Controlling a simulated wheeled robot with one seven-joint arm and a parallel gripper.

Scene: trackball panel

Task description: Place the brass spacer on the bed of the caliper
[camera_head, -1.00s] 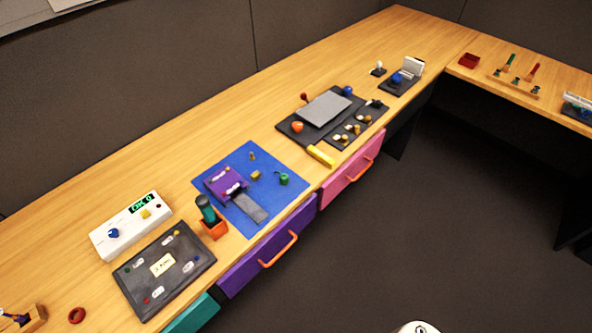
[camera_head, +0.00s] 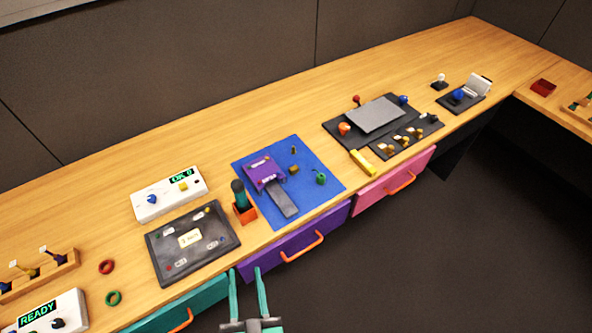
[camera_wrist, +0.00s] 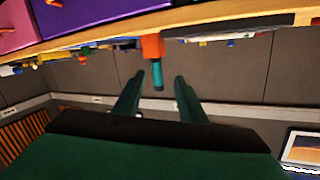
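On the blue mat (camera_head: 325,197) lies a purple device with a long flat grey strip, which looks like the caliper (camera_head: 264,172). A small brass-coloured block (camera_head: 293,169) sits on the mat just right of the purple part, and a thinner brass-coloured piece (camera_head: 293,150) stands behind it. I cannot tell for sure which one is the spacer. Both are apart from the purple device. My gripper (camera_head: 245,271) is open and empty in front of the bench edge, by the purple drawer.
An orange holder (camera_head: 246,215) with a dark teal cylinder (camera_head: 239,193) stands left of the mat near the front edge. A green knobbed piece (camera_head: 320,179) sits on the mat's right side. A dark panel (camera_head: 193,266) lies to the left. Bench behind the mat is clear.

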